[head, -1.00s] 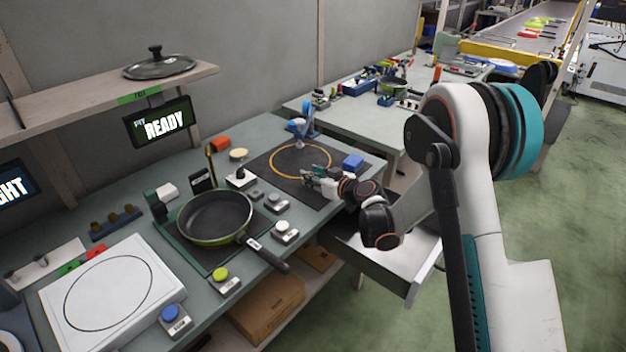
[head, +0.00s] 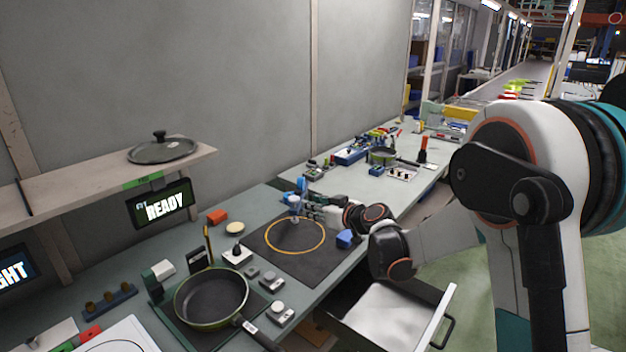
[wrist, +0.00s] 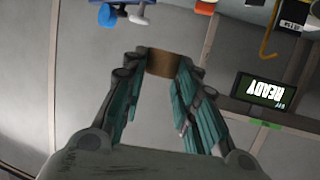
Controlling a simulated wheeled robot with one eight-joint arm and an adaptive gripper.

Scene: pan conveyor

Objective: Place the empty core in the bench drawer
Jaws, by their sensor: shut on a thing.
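My gripper (head: 306,203) is over the back of the dark mat with the yellow ring. In the wrist view my gripper (wrist: 163,72) is shut on a brown core (wrist: 162,63), held between its fingertips. In the head view the core is too small or hidden to make out. The bench drawer (head: 395,312) stands pulled open below the bench's front edge, lower right of the mat. Its visible floor is pale and bare. A blue dispenser-like thing (head: 301,186) stands beside my fingertips; it also shows at the top of the wrist view (wrist: 107,14).
A blue block (head: 345,239) lies on the mat's right edge, between my gripper and the drawer. A pan (head: 212,298) sits on the bench at left. A shelf with a lid (head: 162,148) hangs above. A second bench with bins (head: 352,156) lies beyond.

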